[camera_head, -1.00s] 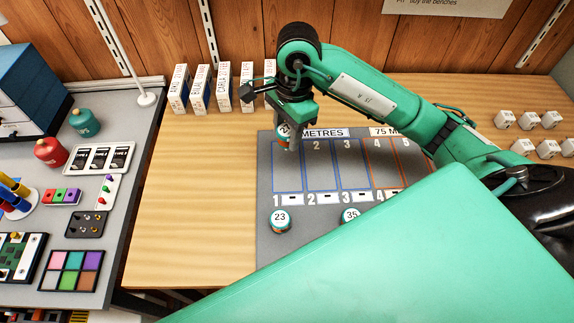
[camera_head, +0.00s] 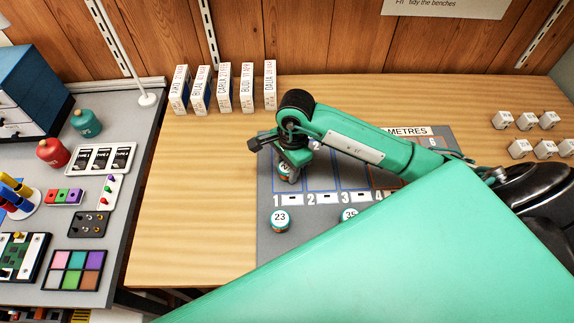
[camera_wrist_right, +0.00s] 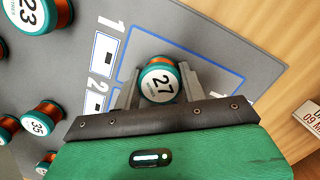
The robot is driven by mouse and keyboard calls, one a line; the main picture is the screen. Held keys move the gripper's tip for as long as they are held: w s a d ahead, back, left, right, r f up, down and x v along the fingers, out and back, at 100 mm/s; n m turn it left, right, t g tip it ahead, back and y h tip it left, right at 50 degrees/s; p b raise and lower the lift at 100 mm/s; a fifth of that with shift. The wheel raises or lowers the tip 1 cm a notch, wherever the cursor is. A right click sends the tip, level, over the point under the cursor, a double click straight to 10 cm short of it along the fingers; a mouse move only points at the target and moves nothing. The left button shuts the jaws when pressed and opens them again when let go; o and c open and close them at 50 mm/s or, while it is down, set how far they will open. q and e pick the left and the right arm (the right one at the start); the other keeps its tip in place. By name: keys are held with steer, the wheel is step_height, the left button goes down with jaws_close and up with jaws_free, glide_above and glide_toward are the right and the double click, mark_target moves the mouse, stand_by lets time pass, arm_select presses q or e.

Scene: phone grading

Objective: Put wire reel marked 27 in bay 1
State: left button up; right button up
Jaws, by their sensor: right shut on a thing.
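My right gripper (camera_wrist_right: 160,88) is shut on the wire reel marked 27 (camera_wrist_right: 160,82), a teal-capped reel with a white label, seen upright between the fingers in the right wrist view. In the head view the right gripper (camera_head: 291,172) hides most of this reel. The reel is over bay 1 (camera_wrist_right: 132,64), a blue-outlined bay at the left of the grey mat (camera_head: 265,190). I cannot tell whether the reel touches the mat. My left gripper is not in view.
Reel 23 (camera_head: 280,219) stands in front of bay 1 and reel 35 (camera_head: 349,215) in front of bay 3. Upright boxes (camera_head: 223,88) line the back. White blocks (camera_head: 526,121) stand at the right. Bare wood lies left of the mat.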

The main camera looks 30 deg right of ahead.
steer(key=shift+f, duration=0.2)
steer(key=o, duration=1)
steer(key=shift+c, duration=0.2)
steer(key=shift+r, duration=0.1)
